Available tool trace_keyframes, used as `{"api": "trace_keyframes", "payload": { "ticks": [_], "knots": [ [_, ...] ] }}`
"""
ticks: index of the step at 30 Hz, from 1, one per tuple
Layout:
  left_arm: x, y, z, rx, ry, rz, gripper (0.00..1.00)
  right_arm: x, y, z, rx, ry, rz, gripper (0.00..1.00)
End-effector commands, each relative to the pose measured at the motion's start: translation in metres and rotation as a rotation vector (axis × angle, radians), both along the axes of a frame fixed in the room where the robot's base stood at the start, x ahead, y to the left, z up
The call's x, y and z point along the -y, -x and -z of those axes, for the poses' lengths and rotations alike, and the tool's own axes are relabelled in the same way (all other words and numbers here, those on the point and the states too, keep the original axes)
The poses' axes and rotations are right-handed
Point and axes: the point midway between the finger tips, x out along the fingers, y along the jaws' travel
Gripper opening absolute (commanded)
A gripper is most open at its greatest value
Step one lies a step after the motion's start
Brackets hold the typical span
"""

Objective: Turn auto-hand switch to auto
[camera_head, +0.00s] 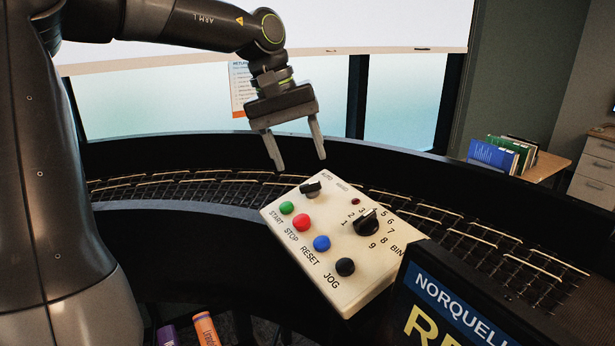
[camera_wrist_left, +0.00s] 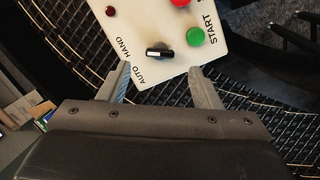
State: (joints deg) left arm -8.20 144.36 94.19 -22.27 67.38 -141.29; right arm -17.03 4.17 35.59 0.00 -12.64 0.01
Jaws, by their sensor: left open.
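The cream control box (camera_head: 285,235) sits at the roller track. Its auto-hand switch is a small black knob (camera_head: 311,188) near the far edge, beside the AUTO and HAND labels. In the left wrist view the knob (camera_wrist_left: 160,54) shows as a black bar lying roughly across the picture, with AUTO and HAND printed to its left. I cannot tell surely which label it points at. My left gripper (camera_head: 302,164) is open and empty, above and just beyond the switch, apart from it. In the left wrist view its fingertips (camera_wrist_left: 160,68) flank the knob. My right gripper is not in view.
Green (camera_head: 287,208), red (camera_head: 303,222), blue (camera_head: 321,243) and black (camera_head: 345,267) buttons line the box's near side. A numbered rotary selector (camera_head: 367,222) sits to the right. A dark sign (camera_head: 450,310) stands at the lower right. The curved roller track (camera_head: 180,190) runs behind.

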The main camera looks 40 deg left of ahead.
Motion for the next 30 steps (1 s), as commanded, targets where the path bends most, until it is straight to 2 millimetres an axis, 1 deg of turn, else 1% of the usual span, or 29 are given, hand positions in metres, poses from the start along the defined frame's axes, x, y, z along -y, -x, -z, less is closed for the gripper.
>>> {"api": "trace_keyframes", "payload": {
  "ticks": [1,3,6,9,14,21,22,23,30],
  "knots": [
    [0.002,-0.001,0.010,-0.006,0.000,0.001,0.58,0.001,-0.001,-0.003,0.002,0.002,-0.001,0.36],
    [0.005,-0.004,0.022,-0.006,0.000,0.000,0.58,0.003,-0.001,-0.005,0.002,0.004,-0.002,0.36],
    [0.008,-0.007,0.036,-0.004,0.000,0.000,0.58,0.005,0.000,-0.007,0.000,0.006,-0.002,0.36],
    [0.010,-0.010,0.046,-0.002,-0.001,0.000,0.58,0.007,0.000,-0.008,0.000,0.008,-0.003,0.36],
    [0.012,-0.011,0.054,0.000,-0.001,0.001,0.58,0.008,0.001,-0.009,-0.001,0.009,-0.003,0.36],
    [0.012,-0.011,0.055,0.001,-0.001,0.001,0.58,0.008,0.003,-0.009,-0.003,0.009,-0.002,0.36],
    [0.012,-0.011,0.055,0.001,-0.001,0.001,0.57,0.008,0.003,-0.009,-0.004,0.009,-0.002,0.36],
    [0.012,-0.012,0.055,0.001,-0.001,0.000,0.53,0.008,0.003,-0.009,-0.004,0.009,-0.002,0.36],
    [0.012,-0.012,0.054,0.001,-0.001,0.000,0.22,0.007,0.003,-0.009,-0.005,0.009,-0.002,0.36]
  ]
}}
